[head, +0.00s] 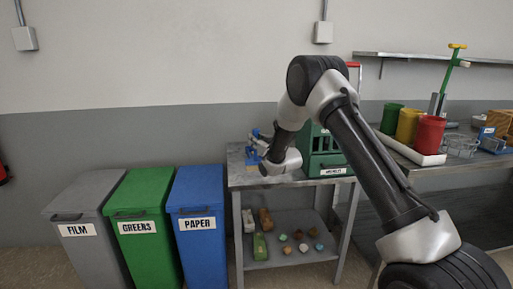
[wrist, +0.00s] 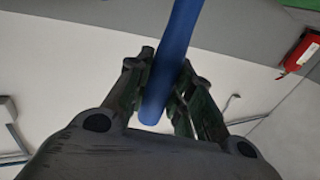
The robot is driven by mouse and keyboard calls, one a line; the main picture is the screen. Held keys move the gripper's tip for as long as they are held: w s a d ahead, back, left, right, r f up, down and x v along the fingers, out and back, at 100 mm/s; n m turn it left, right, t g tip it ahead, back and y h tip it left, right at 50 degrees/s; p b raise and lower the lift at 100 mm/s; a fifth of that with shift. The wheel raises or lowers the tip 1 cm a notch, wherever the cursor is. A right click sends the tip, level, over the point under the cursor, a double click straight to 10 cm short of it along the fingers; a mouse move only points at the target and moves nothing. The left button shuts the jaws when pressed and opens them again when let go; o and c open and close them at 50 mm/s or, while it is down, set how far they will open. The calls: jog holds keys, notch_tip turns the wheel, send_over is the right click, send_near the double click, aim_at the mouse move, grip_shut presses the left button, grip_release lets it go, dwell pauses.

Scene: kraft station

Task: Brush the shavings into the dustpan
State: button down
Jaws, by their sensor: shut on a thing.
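My gripper (wrist: 160,92) is shut on a blue rod-like handle (wrist: 170,70), which runs up out of the wrist view between the two fingers. The far end of the handle is out of that view, so I cannot tell whether it is the brush. In the head view my arm reaches over the small metal table (head: 240,180), and a small blue part (head: 252,155) shows beside my wrist at the table's left end. My arm hides part of the tabletop. I cannot make out shavings or a dustpan in either view.
Grey (head: 88,200), green (head: 140,200) and blue (head: 198,195) bins stand left of the table. A green labelled box (head: 325,160) stands on it. Its lower shelf (head: 290,255) holds several small objects. A bench at right carries green, yellow and red cups (head: 430,133).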

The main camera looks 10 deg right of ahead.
aim_at(256, 131)
jog(key=shift+r, duration=1.9)
jog(key=shift+d, duration=0.15)
